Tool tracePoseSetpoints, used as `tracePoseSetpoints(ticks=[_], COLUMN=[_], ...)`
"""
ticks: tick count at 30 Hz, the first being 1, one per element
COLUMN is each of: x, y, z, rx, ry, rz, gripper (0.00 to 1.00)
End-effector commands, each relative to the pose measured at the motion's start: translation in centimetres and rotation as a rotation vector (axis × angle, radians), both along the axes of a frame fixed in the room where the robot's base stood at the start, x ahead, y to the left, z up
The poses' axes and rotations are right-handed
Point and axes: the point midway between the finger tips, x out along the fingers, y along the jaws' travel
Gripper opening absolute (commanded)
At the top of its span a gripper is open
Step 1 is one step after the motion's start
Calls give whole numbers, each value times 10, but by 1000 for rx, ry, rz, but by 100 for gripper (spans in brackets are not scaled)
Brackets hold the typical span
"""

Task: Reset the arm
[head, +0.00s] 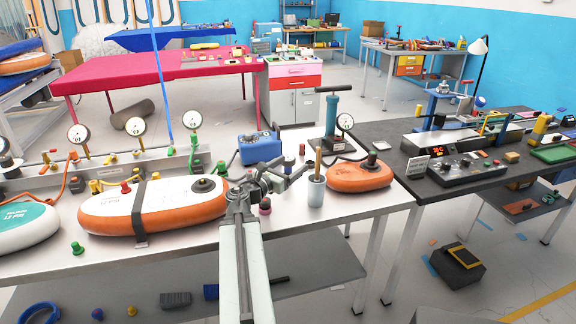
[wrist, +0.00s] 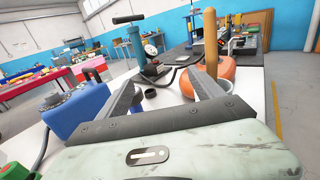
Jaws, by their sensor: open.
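My arm reaches out over the steel workbench (head: 330,218) in the head view. My gripper (head: 296,174) is over the bench, between the blue pump box (head: 261,148) and a pale cup (head: 316,190) with a wooden-handled tool. In the wrist view my gripper (wrist: 163,80) has its two fingers spread apart with nothing held between them. The blue box (wrist: 78,108) is left of the fingers. The wooden handle (wrist: 210,40) rises behind the right finger, and the cup there is mostly hidden.
A large orange-and-white inflatable board (head: 110,212) lies left of my arm. A small orange board (head: 345,178) and a teal hand pump (head: 331,115) stand close on the right. A dark bench (head: 390,140) with a control box adjoins.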

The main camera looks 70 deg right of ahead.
Motion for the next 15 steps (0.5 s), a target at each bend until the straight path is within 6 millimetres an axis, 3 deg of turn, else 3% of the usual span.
tracePoseSetpoints(ticks=[15], x=[-16], y=[-6], z=[0], rx=[0], ry=[0], rz=[-22], gripper=[77])
